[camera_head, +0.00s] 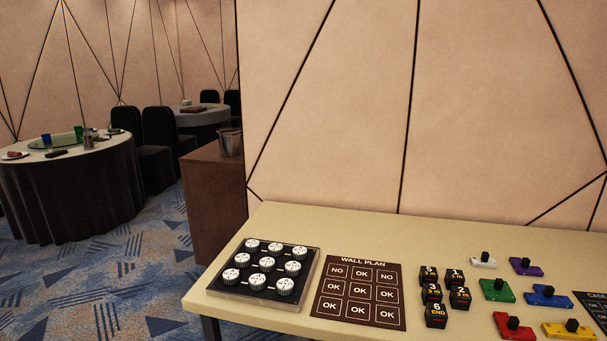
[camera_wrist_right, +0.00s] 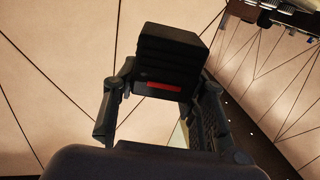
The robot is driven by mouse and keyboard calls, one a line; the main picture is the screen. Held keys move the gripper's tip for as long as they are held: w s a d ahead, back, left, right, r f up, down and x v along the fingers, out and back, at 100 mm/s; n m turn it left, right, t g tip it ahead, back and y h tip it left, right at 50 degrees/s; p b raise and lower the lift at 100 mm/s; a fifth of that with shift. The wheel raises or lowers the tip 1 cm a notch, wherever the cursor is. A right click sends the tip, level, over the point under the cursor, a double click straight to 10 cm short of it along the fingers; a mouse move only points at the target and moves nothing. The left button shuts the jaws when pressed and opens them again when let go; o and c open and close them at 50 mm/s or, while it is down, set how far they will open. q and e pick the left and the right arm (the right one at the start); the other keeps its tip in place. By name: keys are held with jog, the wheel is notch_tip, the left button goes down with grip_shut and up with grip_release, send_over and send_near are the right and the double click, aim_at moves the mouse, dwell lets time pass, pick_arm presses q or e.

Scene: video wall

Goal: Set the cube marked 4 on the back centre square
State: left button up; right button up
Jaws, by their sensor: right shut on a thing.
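The wall plan board (camera_head: 358,291) lies flat on the table, a dark panel with a three-by-three grid. Its back centre square (camera_head: 361,274) reads OK and is bare. In the right wrist view my right gripper (camera_wrist_right: 166,80) is shut on a black cube (camera_wrist_right: 172,52) with a red stripe. The cube's number is hidden, so I cannot read it as 4. The loose black cubes on the table read 5 (camera_head: 429,275), 1 (camera_head: 455,278), 3 (camera_head: 432,294), 2 (camera_head: 460,298) and 6 (camera_head: 436,315).
A black tray of white round knobs (camera_head: 268,265) is left of the board on the table (camera_head: 360,226). Coloured blocks with black knobs, among them a green one (camera_head: 497,291), lie to the right. The strip along the wall is clear.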

notch_tip(320, 180, up, 5)
jog(key=p, duration=0.3)
jog(key=shift+f, duration=0.15)
jog(key=shift+s, duration=0.1)
pick_arm(q)
jog(key=s+a+r, duration=0.1)
jog(key=s+r, duration=0.1)
jog(key=s, duration=0.3)
jog(key=shift+s, duration=0.4)
pick_arm(e)
jog(key=s+f, duration=0.3)
jog(key=s, duration=0.4)
jog(key=shift+s, duration=0.4)
pick_arm(q)
jog(key=shift+a, duration=0.1)
